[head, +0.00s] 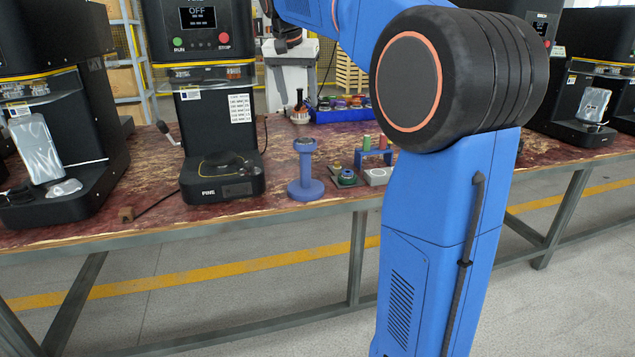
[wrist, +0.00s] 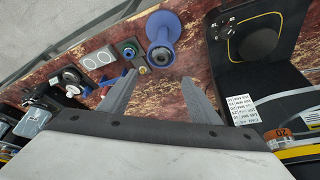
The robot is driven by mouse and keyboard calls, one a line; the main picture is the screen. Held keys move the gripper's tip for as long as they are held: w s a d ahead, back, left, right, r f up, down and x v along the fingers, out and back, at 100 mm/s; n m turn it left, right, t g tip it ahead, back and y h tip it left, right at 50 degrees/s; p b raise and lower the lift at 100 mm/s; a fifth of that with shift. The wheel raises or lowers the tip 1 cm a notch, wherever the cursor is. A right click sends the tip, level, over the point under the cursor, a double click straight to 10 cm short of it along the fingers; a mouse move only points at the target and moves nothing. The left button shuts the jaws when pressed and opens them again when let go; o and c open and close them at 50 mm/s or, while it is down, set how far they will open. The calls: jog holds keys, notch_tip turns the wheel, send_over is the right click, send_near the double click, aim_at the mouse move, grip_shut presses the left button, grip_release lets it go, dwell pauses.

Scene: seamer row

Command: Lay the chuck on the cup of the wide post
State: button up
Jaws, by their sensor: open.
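The wide post (head: 306,182) is a blue pedestal on a broad round foot, standing upright near the table's front edge. Its cup (head: 304,146) is at the top, and the wrist view shows its round mouth (wrist: 161,56). I cannot say for certain which part is the chuck. My gripper (wrist: 158,82) is open and empty, fingers apart, above the table behind the post.
A black seamer (head: 215,120) stands left of the post. A pale plate (head: 377,177) and a blue rack (head: 375,156) with coloured pieces are to its right. A blue tray (head: 345,112) of parts and a black-handled tool (head: 300,112) are behind. My arm hides the table farther right.

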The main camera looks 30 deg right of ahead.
jog(key=shift+s, duration=0.1)
jog(key=s+a+f+n+y, duration=0.1)
jog(key=s+a+f+n, duration=0.2)
jog(key=s+f, duration=0.6)
jog(key=s+a+f+n+t+y, duration=0.1)
jog(key=s+a+f+n, duration=0.2)
jog(key=s+a+f, duration=0.3)
jog(key=s+a+f+n+y, duration=0.1)
jog(key=s+a+f+n, duration=0.2)
jog(key=s+f, duration=1.1)
jog(key=s+a, duration=0.2)
jog(key=s, duration=0.5)
jog(key=shift+s+f+n+t, duration=0.15)
jog(key=shift+f+n+t, duration=0.05)
jog(key=shift+n+t, duration=0.1)
